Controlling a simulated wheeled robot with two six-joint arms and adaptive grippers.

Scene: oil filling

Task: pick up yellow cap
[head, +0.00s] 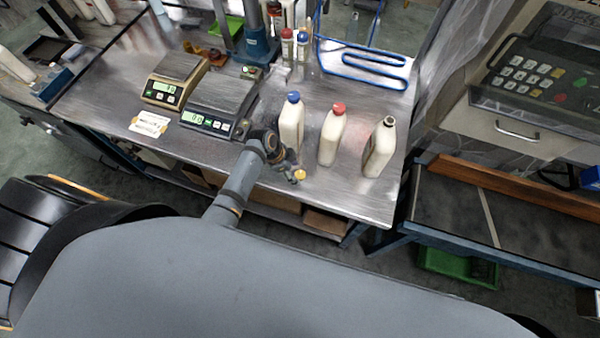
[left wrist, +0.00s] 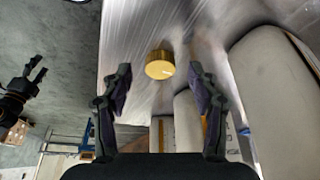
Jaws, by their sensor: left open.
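The small yellow cap (head: 300,175) sits on the metal table near its front edge, in front of the bottles. It also shows in the left wrist view (left wrist: 160,64), centred just beyond the fingertips. My left gripper (head: 291,175) is beside the cap in the head view. In the left wrist view its two fingers (left wrist: 160,80) are spread apart with nothing held between them. My right gripper (left wrist: 36,75) shows at the left edge of the left wrist view, away from the table, with its fingers apart. It is not visible in the head view.
A blue-capped bottle (head: 291,122), a red-capped bottle (head: 332,135) and an uncapped bottle (head: 380,148) stand close behind the cap. Two scales (head: 175,80) (head: 220,103) stand to the left. A blue wire rack (head: 362,65) is at the back.

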